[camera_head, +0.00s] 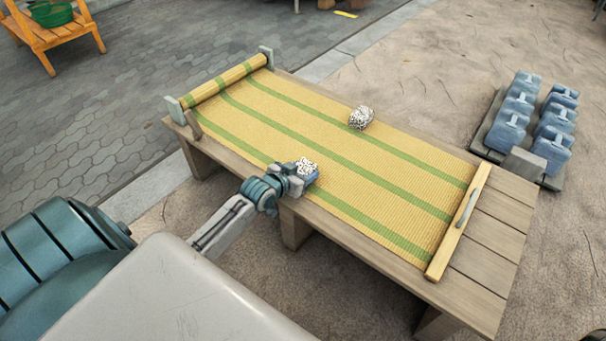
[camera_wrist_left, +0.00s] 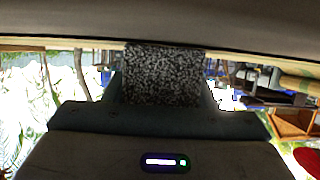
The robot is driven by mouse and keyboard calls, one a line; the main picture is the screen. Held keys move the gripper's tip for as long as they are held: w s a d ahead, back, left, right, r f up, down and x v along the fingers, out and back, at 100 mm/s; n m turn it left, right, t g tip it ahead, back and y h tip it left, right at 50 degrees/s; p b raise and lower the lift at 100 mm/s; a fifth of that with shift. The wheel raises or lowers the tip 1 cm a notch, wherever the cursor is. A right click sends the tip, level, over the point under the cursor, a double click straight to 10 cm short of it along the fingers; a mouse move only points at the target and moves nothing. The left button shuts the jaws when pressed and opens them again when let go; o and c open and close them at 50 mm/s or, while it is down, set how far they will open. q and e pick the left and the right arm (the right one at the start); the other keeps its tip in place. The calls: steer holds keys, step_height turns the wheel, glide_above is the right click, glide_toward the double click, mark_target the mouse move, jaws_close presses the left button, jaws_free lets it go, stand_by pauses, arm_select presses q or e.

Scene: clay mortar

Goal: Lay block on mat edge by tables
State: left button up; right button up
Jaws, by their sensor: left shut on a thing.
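A yellow mat (camera_head: 350,185) with green stripes lies unrolled along a wooden table (camera_head: 490,255), its far left end still on a roll (camera_head: 225,82). A speckled black-and-white block (camera_head: 361,117) rests near the mat's back edge. My left gripper (camera_head: 306,175) is at the mat's front edge, shut on a second speckled block (camera_head: 307,167). In the left wrist view this held block (camera_wrist_left: 162,75) fills the space between the fingers, close to a pale edge above it. I cannot tell whether it touches the mat. My right gripper is not in view.
A wooden bar (camera_head: 459,222) with a handle lies across the mat's right end. Several blue-grey weights (camera_head: 530,115) stand on a pallet behind the table's right end. The middle of the mat is clear.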

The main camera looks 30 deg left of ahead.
arm_select(q)
steer(key=shift+f, duration=0.15)
steer(key=o, duration=1.3)
